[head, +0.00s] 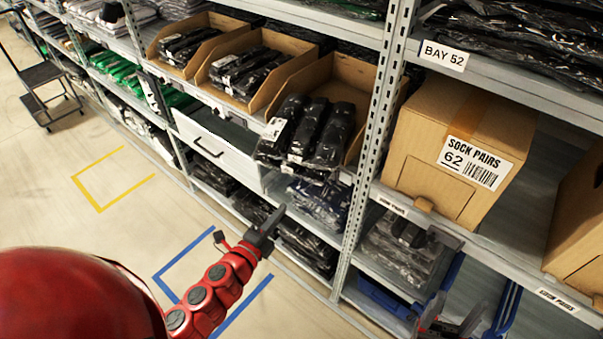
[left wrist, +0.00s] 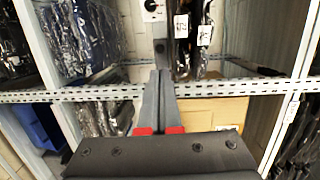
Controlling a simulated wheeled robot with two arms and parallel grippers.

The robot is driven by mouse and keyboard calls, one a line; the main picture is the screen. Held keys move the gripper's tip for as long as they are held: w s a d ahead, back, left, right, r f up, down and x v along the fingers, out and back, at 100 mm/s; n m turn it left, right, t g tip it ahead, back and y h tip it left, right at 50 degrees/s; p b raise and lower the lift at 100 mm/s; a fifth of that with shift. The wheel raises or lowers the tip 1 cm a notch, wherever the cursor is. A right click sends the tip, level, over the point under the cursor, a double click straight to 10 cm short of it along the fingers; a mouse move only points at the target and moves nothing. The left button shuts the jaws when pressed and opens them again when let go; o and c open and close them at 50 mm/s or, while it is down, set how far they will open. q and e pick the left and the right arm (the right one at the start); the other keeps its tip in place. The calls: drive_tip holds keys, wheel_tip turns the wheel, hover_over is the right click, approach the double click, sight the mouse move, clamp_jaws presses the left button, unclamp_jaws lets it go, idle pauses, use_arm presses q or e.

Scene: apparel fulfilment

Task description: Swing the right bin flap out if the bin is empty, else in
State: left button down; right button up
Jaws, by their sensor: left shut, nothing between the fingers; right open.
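The right bin of the upper row, an open cardboard bin (head: 362,72), holds several black wrapped packs (head: 322,128) that jut over its front. I cannot make out a separate flap on it. My left gripper (head: 266,228) is shut and empty, below and in front of these packs. My right gripper (head: 452,318) is open at the bottom edge in the head view, partly cut off.
A closed carton (head: 465,110) labelled sock pairs 62 stands right of the upright post (head: 375,125). Two more cardboard bins with black packs stand at left. A white drawer front (head: 212,148) lies below them. The floor at left is open; a cart (head: 45,75) stands there.

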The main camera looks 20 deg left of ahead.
use_arm(q)
drive_tip(key=w+d+p, duration=0.2)
drive_tip(key=w+p, duration=0.2)
drive_tip(key=w, duration=0.9)
drive_tip(key=shift+w+d+f, duration=0.2)
drive_tip(key=shift+d+f, duration=0.15)
drive_tip(key=shift+f, duration=0.1)
drive_tip(key=w+m+h, duration=0.1)
drive_tip(key=h, duration=0.1)
drive_tip(key=w+a+m+g+h, duration=0.1)
drive_tip(key=h, duration=0.1)
drive_tip(key=shift+m+b, duration=0.3)
drive_tip(key=shift+m, duration=0.1)
